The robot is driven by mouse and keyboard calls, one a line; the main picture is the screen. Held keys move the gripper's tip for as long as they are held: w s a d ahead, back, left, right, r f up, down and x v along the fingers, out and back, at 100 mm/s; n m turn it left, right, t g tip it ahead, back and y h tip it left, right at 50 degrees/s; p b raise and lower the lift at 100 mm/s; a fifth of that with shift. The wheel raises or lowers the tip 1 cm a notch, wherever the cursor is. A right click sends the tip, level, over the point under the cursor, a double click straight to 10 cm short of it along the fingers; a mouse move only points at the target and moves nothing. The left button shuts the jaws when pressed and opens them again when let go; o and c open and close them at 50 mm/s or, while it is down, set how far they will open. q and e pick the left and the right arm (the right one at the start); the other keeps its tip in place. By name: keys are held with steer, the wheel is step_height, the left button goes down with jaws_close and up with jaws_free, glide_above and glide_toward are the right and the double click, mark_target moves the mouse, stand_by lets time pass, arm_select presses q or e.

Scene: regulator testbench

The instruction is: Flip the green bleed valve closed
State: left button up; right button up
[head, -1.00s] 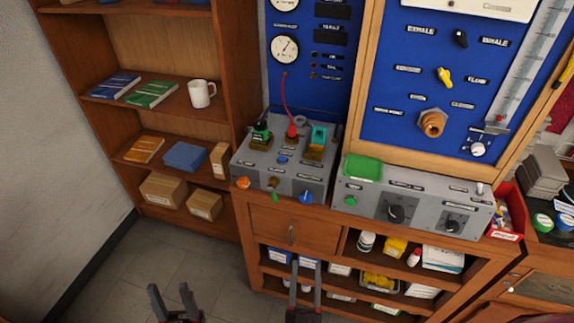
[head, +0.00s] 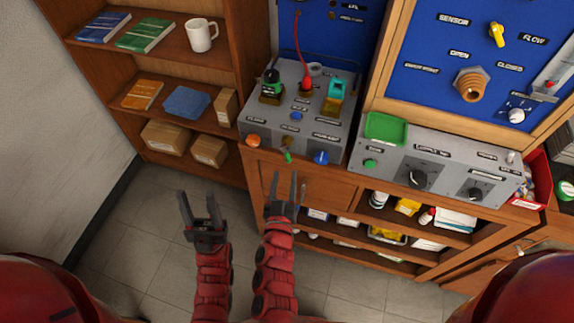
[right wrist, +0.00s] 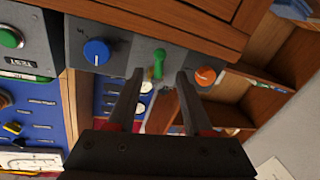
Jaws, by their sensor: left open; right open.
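The green bleed valve (head: 288,157) is a small green lever on the front face of the grey regulator box, between an orange knob (head: 253,140) and a blue knob (head: 321,157). In the right wrist view the green lever (right wrist: 158,65) shows beyond and between the two fingertips, apart from them. My right gripper (head: 284,184) is open and empty, just below the lever in the head view; it also shows in the right wrist view (right wrist: 160,78). My left gripper (head: 197,204) is open and empty, lower left, over the floor.
The grey box (head: 325,128) stands on a wooden cabinet (head: 315,186) with open shelves below. A second grey panel (head: 440,172) with black knobs stands to the right. A bookshelf (head: 250,70) stands left. The floor (head: 150,230) is clear around my left gripper.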

mark_target(287, 160)
steer(key=w, duration=0.1)
steer(key=w+b, duration=0.1)
steer(key=w, duration=0.1)
steer(key=w+b, duration=0.1)
steer(key=w, duration=0.1)
steer(key=shift+w+d+f, duration=0.1)
steer(key=shift+w+d, duration=0.15)
steer(key=shift+d, duration=0.05)
steer(key=shift+w+b, duration=0.35)
steer(key=shift+r, duration=0.2)
jaws_close()
steer(key=shift+f, duration=0.1)
